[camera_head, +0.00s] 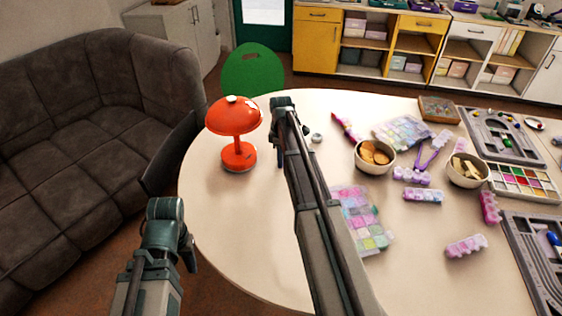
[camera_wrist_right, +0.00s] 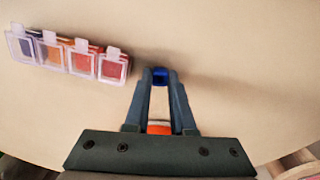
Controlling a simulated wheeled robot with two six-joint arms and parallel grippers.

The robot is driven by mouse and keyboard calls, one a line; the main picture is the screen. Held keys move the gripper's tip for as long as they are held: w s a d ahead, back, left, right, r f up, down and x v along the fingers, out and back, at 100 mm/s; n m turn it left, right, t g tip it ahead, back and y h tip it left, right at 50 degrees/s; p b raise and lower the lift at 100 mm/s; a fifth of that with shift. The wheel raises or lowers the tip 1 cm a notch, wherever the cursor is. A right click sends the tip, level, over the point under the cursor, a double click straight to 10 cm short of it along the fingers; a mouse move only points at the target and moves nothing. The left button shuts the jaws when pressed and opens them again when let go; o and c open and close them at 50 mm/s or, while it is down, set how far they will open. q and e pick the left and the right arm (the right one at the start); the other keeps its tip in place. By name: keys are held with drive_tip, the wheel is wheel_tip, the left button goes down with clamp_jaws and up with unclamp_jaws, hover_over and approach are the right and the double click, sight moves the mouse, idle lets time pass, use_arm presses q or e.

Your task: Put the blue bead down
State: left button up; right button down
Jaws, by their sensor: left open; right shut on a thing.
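The blue bead (camera_wrist_right: 160,76) is between the fingertips of my right gripper (camera_wrist_right: 160,82) in the right wrist view. The gripper is shut on it over bare table; I cannot tell whether the bead touches the surface. In the head view my right gripper (camera_head: 280,160) is beside the red lamp, and the bead is not distinguishable there. My left gripper (camera_head: 189,255) is off the table's left edge, away from the bead; its jaws are hardly visible.
A row of clear lidded boxes (camera_wrist_right: 70,55) lies left of the bead. The red lamp (camera_head: 238,150) stands close by. Bowls (camera_head: 375,157), bead cases and grey bead boards (camera_head: 500,135) fill the table's right side. The table's left front (camera_head: 240,225) is clear.

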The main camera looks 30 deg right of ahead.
drive_tip(key=shift+f, duration=0.2)
drive_tip(key=c, duration=0.8)
unclamp_jaws()
drive_tip(key=shift+o, duration=0.2)
drive_tip(key=shift+r, duration=0.2)
wheel_tip(320, 180, up, 12)
drive_tip(key=p, duration=1.2)
drive_tip(key=shift+a, duration=0.1)
